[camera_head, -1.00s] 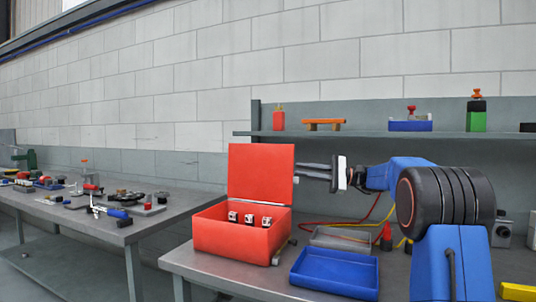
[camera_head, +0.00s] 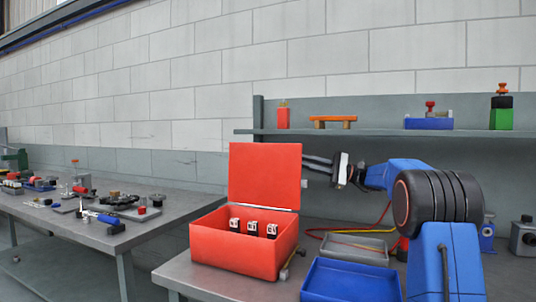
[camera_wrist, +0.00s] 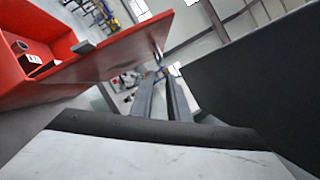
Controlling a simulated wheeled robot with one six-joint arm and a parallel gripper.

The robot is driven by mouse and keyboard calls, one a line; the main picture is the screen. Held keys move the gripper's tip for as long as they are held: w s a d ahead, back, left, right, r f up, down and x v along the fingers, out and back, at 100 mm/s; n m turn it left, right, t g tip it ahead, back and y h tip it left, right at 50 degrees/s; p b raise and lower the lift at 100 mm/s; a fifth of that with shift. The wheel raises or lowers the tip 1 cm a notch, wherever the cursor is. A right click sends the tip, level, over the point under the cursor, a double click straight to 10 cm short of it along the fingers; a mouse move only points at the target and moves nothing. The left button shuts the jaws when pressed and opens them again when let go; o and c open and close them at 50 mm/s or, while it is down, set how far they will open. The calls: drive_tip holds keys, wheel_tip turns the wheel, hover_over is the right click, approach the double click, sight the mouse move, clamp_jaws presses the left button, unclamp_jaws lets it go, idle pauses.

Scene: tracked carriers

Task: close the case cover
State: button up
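The red case (camera_head: 235,253) stands on the workbench at the centre of the head view. Its cover (camera_head: 265,175) is raised about upright at the back, hinged along the rear edge. Several small white-and-black parts (camera_head: 252,228) stand inside the case. My gripper (camera_head: 305,165) is at the cover's right edge, its fingers pointing left; the tips are partly hidden by the cover. In the wrist view the fingers (camera_wrist: 161,75) reach beside the cover (camera_wrist: 125,48), holding nothing visible. Whether they touch the cover, or how far they are parted, I cannot tell.
A blue tray (camera_head: 350,284) and a grey tray (camera_head: 353,242) lie right of the case, with red and yellow cables behind. A shelf (camera_head: 380,132) with several items runs above. Another cluttered bench (camera_head: 95,240) stands at the left.

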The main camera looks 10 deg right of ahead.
approach(268, 152)
drive_tip(key=w+a, duration=0.2)
drive_tip(key=w+a+r, duration=0.1)
drive_tip(key=w+a, duration=0.4)
drive_tip(key=a, duration=0.1)
drive_tip(key=shift+w+r, duration=0.15)
drive_tip(key=shift+r, duration=0.25)
clamp_jaws()
idle(1.0)
